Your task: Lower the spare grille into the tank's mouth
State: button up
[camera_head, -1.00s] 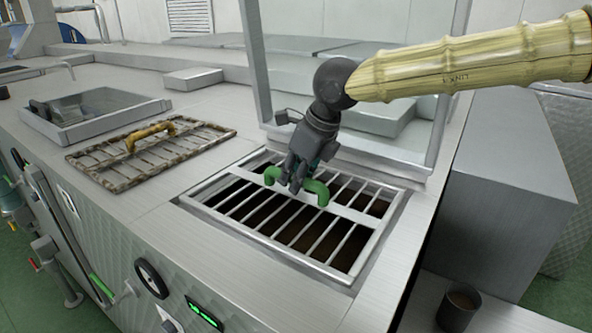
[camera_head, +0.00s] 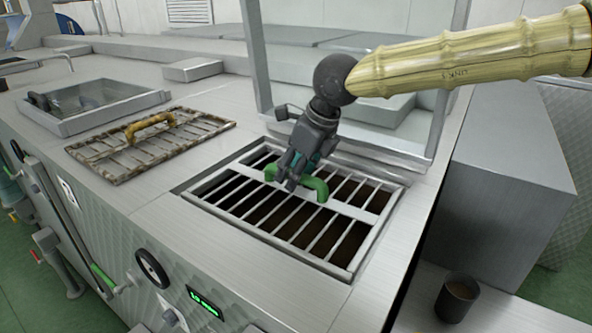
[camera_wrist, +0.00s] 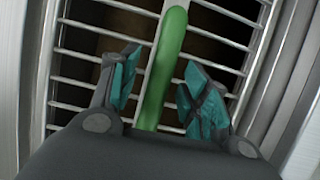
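The spare grille (camera_head: 334,208), pale metal bars with a green arched handle (camera_head: 315,189), lies over the dark tank mouth (camera_head: 181,189) in the counter. A dark gap shows along its left and far left edges. It sits toward the near right side of the opening; I cannot tell if it is fully seated. My gripper (camera_head: 289,184) is down at the handle. In the wrist view the green handle (camera_wrist: 162,75) runs between my teal-padded fingers (camera_wrist: 160,88), with a visible gap on each side, so they are open around it.
A rusty grille (camera_head: 110,152) with a yellow handle lies on the counter to the left. Behind it is a framed glass lid (camera_head: 92,97). A metal frame (camera_head: 440,95) stands behind the mouth. A dark cup (camera_head: 457,297) is at lower right.

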jog(key=shift+f, duration=0.15)
jog(key=v, duration=1.2)
jog(key=shift+d, duration=0.1)
notch_tip(320, 180, up, 11)
jog(key=s+a+p, duration=0.1)
jog(key=s+p, duration=0.1)
jog(key=p, duration=0.4)
jog(key=shift+s+a, duration=0.25)
jog(key=shift+a, duration=0.1)
dwell(0.8)
